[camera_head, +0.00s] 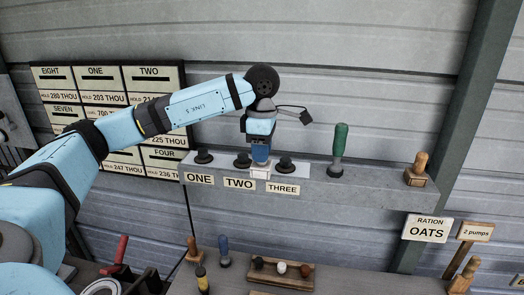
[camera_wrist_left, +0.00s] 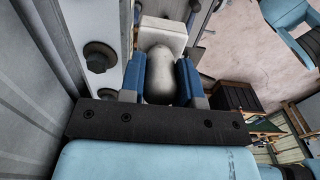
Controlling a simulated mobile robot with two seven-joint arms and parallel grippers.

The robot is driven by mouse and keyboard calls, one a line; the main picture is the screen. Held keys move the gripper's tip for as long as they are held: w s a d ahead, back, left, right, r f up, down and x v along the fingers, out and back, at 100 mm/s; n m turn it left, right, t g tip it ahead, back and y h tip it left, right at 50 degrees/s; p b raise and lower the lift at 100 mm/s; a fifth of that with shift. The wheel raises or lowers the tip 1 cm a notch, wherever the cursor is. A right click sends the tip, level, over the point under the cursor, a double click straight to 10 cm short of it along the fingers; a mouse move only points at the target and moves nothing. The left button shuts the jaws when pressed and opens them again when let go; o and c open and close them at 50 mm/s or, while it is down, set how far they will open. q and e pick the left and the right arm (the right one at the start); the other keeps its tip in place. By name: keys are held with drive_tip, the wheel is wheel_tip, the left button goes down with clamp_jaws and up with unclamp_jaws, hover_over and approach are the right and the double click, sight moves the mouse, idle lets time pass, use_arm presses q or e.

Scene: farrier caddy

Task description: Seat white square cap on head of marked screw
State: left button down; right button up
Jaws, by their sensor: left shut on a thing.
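My left gripper (camera_head: 261,158) points down in front of the wall ledge, shut on the white square cap (camera_head: 260,172). In the left wrist view, the gripper (camera_wrist_left: 161,72) has its blue fingers around the cap's pale rounded grip, with the cap's white square part (camera_wrist_left: 162,35) beyond them. Three dark screws stand in a row: one above label ONE (camera_head: 203,157), one above TWO (camera_head: 242,160), one above THREE (camera_head: 285,164). The cap appears between the TWO and THREE screws. I cannot tell whether it touches anything, or which screw is marked. My right gripper is out of view.
A green-handled tool (camera_head: 339,150) and a wooden-handled one (camera_head: 417,168) stand on the ledge to the right. A number board (camera_head: 110,85) hangs on the wall at left. Below is a bench with several handled tools and a wooden rack (camera_head: 282,275).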

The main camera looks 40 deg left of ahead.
use_arm(q)
drive_tip(key=shift+w+a, duration=0.3)
drive_tip(key=shift+a, duration=0.4)
drive_tip(key=shift+w+a, duration=0.6)
drive_tip(key=shift+a, duration=0.85)
drive_tip(key=shift+w+a, duration=0.65)
drive_tip(key=shift+a, duration=0.85)
drive_tip(key=shift+w+a, duration=0.6)
drive_tip(key=shift+a, duration=0.85)
drive_tip(key=shift+w+a, duration=0.1)
drive_tip(key=shift+a, duration=0.25)
drive_tip(key=shift+r, duration=0.1)
drive_tip(key=shift+f+b, duration=0.7)
drive_tip(key=shift+f, duration=0.95)
drive_tip(key=c, duration=0.8)
unclamp_jaws()
drive_tip(key=shift+o, duration=0.2)
